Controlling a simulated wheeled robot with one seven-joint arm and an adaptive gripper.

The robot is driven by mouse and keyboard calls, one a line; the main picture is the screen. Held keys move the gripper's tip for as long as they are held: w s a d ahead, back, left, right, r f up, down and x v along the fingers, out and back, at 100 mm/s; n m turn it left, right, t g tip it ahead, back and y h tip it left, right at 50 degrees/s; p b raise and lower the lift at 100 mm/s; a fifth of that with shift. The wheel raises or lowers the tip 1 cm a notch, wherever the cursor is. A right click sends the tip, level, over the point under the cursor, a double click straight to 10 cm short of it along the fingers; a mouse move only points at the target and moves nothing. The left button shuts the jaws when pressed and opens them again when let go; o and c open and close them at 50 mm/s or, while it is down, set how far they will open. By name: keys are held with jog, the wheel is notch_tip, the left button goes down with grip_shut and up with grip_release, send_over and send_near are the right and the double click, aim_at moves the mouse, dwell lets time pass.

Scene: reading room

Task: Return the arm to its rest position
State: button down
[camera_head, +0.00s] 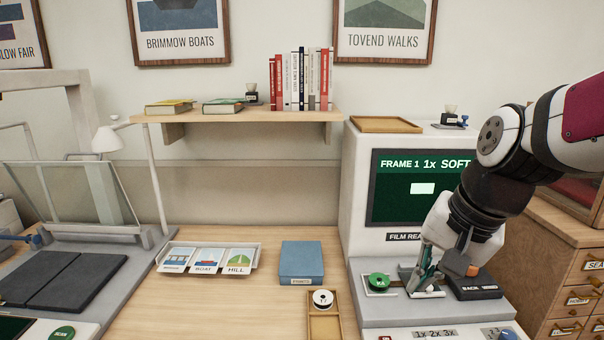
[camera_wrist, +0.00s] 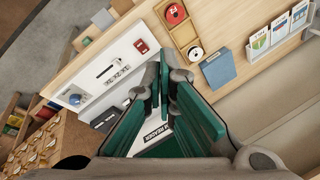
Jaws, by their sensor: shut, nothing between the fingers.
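My arm reaches in from the right in the head view, bent down in front of the film reader (camera_head: 358,200). My gripper (camera_head: 418,286) points down over the reader's base, with the fingers shut and nothing held. In the wrist view my gripper (camera_wrist: 164,72) shows its green-padded fingers meeting at the tips, and no object shows between them. Whether the tips touch the base cannot be told. The green round knob (camera_head: 378,281) is left of the fingers, and the black BACK key (camera_head: 474,289) is right of them. My arm hides part of the screen (camera_head: 400,215).
A wooden tray (camera_head: 324,329) with a white reel, a blue box (camera_head: 301,263) and a card rack (camera_head: 208,257) are left of the reader. A wall shelf (camera_head: 235,117) holds books. Card drawers (camera_head: 570,270) stand close at right. Bare desk (camera_head: 200,300) shows between.

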jog(key=s+d+r+n+t+h, duration=0.1)
jog(key=s+n, duration=0.5)
jog(key=s, duration=0.7)
jog(key=shift+s+r+n+h, duration=0.25)
jog(key=shift+r+n+h, duration=0.15)
jog(key=shift+r, duration=0.1)
dwell(0.5)
